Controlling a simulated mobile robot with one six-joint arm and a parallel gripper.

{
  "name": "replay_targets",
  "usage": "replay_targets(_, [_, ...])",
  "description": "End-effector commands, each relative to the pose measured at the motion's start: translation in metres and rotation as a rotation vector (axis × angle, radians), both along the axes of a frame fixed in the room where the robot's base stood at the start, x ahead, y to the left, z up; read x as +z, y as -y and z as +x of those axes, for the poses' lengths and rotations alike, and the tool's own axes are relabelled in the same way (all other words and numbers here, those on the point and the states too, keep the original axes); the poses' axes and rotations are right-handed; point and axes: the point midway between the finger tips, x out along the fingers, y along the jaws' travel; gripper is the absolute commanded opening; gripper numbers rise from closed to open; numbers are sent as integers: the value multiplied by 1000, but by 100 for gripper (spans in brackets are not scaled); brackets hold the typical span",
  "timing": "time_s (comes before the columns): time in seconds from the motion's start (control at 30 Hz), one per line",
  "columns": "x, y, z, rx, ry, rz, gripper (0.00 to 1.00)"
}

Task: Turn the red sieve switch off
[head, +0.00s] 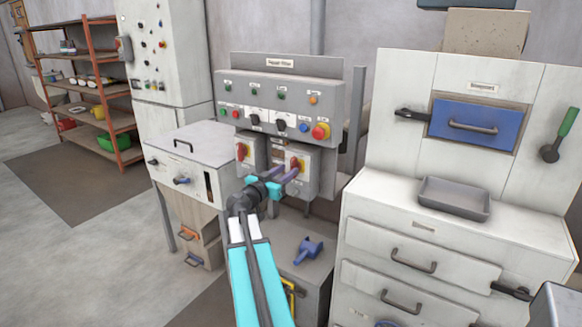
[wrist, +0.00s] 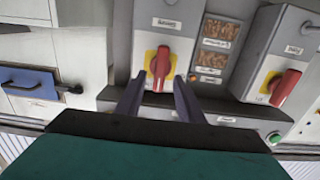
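Two red rotary switches on yellow plates sit on grey boxes under the control panel. One (head: 296,165) is at the right in the head view; in the wrist view it is the near, central switch (wrist: 161,66). The other (head: 241,152) is to its left in the head view and shows at the right in the wrist view (wrist: 284,87). The labels are too small to read surely, so I cannot tell which is the sieve switch. My gripper (head: 281,174) is open at the central switch, its fingers (wrist: 159,84) either side of the red handle; contact is unclear.
The control panel (head: 270,88) with buttons and a red knob (head: 320,131) is above the switches. A white drawer cabinet (head: 365,208) with a grey tray (head: 455,198) stands at the right. A white cabinet (head: 205,148) stands left. Open floor (head: 70,230) lies at the far left.

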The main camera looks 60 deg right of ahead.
Motion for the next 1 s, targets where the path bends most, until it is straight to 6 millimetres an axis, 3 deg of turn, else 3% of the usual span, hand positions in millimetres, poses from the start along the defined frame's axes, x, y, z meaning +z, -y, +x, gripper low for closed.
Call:
replay_targets(0.3, [1,29,0,0,0,-1,34])
replay_targets(0.7, [0,32,0,0,0,-1,34])
replay_targets(0.87, [0,32,0,-1,0,0,9])
replay_targets(1.0, [0,32,0,-1,-1,0,7])
